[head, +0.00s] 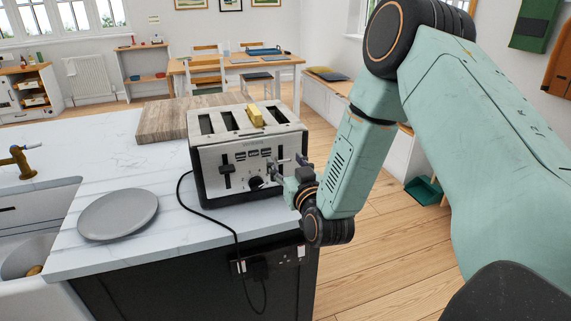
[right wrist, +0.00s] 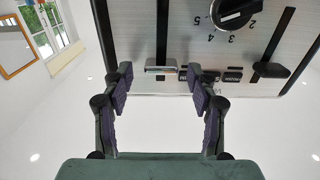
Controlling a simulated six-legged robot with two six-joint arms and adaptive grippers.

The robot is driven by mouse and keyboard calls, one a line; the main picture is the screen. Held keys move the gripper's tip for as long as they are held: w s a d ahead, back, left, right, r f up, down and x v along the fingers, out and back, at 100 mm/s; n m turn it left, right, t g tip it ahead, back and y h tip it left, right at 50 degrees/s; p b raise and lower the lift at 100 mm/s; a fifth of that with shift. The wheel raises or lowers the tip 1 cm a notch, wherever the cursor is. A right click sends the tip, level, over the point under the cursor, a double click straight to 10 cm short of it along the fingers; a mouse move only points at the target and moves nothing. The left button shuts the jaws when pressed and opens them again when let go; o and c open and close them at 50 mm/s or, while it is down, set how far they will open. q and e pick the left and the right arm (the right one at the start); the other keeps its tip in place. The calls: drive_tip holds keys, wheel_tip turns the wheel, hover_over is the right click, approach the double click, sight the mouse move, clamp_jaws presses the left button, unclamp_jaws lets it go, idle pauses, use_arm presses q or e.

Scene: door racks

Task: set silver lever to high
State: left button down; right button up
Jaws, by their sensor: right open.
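A silver toaster (head: 246,148) with black sides stands on the counter, its front panel facing me. In the right wrist view, which is upside down, the silver lever (right wrist: 161,68) sits in a dark vertical slot. My right gripper (head: 283,172) is at the right part of the panel. Its fingers (right wrist: 160,78) are open, one on each side of the silver lever, with gaps visible. In the head view the gripper largely hides that lever. A black lever (head: 227,169) sits in the left slot, with a black dial (head: 256,182) between the levers. My left gripper is not in view.
A grey plate (head: 118,214) lies left, and a wooden board (head: 163,120) lies behind. The toaster's black cord (head: 212,217) hangs over the counter's front edge. A sink is at far left.

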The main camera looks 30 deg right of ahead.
drive_tip(key=shift+d, duration=0.15)
drive_tip(key=shift+w+a+f, duration=0.1)
drive_tip(key=shift+w+a, duration=0.1)
drive_tip(key=shift+w, duration=0.05)
drive_tip(key=shift+a, duration=0.1)
drive_tip(key=shift+c, duration=0.8)
drive_tip(key=shift+s, duration=0.15)
drive_tip(key=c, duration=0.4)
clamp_jaws()
